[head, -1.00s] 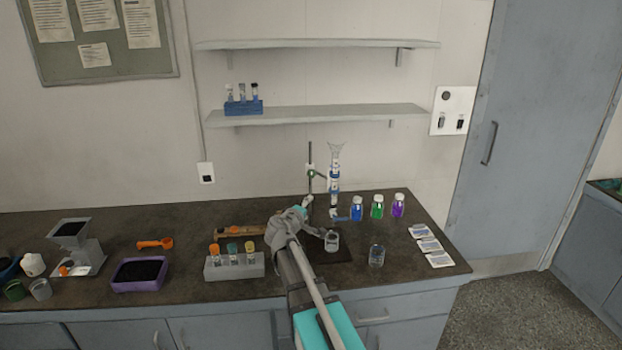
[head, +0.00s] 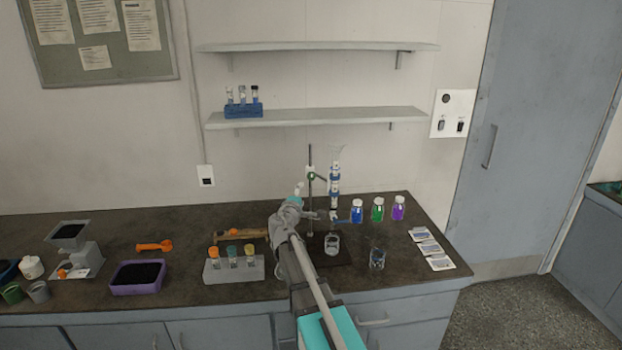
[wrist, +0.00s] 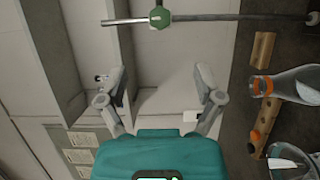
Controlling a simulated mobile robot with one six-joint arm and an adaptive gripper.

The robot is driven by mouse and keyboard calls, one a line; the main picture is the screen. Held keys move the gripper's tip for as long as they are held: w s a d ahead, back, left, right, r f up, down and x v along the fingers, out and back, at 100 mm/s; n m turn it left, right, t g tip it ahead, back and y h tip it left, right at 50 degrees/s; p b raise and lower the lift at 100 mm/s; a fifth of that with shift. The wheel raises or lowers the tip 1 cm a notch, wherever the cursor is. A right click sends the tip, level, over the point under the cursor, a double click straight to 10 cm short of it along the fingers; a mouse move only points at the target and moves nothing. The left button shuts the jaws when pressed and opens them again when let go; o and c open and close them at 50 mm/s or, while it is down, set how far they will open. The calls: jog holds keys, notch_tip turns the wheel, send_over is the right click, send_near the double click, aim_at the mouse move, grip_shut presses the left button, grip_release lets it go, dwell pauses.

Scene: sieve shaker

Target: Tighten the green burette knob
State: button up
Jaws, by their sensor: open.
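The green knob (head: 311,176) sits on the clamp on the thin upright stand rod (head: 309,205), beside the burette (head: 335,182) with its blue-banded parts. In the wrist view the green knob (wrist: 160,17) shows large on the rod, near the top edge and between the lines of the fingers. My gripper (wrist: 160,88) is open and empty, its two fingers spread wide, with a gap between the fingertips and the knob. In the head view my gripper (head: 298,189) is just left of the rod, slightly lower than the knob; its fingers are small there.
A glass vessel (head: 332,243) stands below the burette, and another (head: 377,258) to its right. Blue, green and purple bottles (head: 377,210) stand at the back right. A tube rack (head: 234,268) and wooden piece (head: 240,233) lie left of my arm. Shelves (head: 315,117) hang behind.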

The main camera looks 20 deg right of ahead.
aim_at(311, 177)
jog(key=x, duration=1.3)
jog(key=shift+w, duration=0.1)
jog(key=c, duration=1.2)
jog(key=shift+o, duration=0.2)
jog(key=shift+r+m+y+p, duration=0.15)
jog(key=shift+m+y+p, duration=0.25)
jog(key=shift+m+p, duration=0.4)
jog(key=shift+m+g+y+p, duration=0.45)
jog(key=shift+m+p, duration=0.2)
jog(key=shift+m, duration=0.45)
jog(key=o, duration=1.2)
jog(key=shift+c, duration=0.2)
jog(key=shift+f, duration=0.25)
